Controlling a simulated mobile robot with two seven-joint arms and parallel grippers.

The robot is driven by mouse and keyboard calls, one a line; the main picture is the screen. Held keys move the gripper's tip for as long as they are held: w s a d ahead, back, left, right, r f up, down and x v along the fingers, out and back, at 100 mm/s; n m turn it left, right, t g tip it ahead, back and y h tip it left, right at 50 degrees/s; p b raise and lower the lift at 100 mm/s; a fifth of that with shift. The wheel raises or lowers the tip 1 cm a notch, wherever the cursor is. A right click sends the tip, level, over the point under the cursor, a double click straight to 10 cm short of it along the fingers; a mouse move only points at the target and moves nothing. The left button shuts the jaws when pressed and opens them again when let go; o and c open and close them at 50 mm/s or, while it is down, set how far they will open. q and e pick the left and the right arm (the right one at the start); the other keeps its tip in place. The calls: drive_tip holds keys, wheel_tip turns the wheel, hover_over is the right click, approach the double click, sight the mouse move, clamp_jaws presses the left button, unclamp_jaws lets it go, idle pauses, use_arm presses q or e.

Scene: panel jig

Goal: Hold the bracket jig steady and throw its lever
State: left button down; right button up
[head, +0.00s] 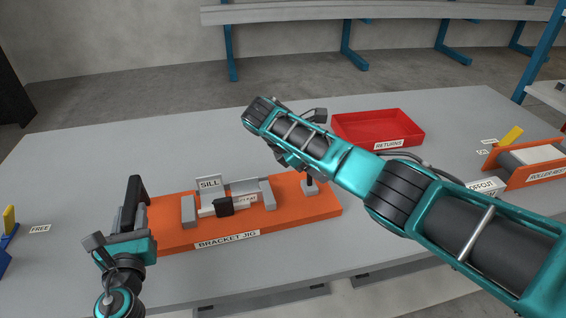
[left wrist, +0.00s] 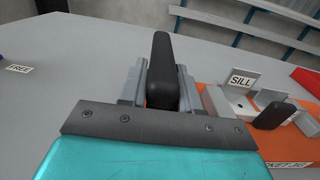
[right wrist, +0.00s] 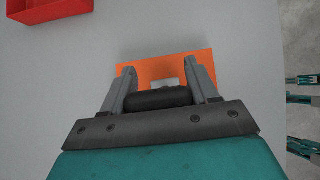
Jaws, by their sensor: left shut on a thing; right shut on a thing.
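The bracket jig has an orange base (head: 322,207) lying on the grey table, with its name label on the front edge. My left gripper (head: 130,218) is at the jig's left end, shut on an upright black handle (left wrist: 162,70). The jig's lever (head: 310,184) stands at the right end on a small grey block; my right arm hides its upper part. My right gripper (right wrist: 160,85) is shut on a black cylindrical grip (right wrist: 158,99) above the orange base. Between them are grey blocks, a SILL plate (head: 209,184), a pale labelled part and a black block (head: 224,207).
A red RETURNS tray (head: 350,138) stands behind to the right. An orange roller fixture (head: 520,172) is at the far right. A blue holder with a yellow piece (head: 10,220) is at the left edge. The table behind the jig is clear.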

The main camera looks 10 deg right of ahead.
drive_tip(key=shift+a+h, duration=1)
drive_tip(key=shift+h, duration=0.6)
drive_tip(key=o, duration=1.4)
drive_tip(key=shift+o, duration=0.2)
drive_tip(key=shift+d, duration=0.1)
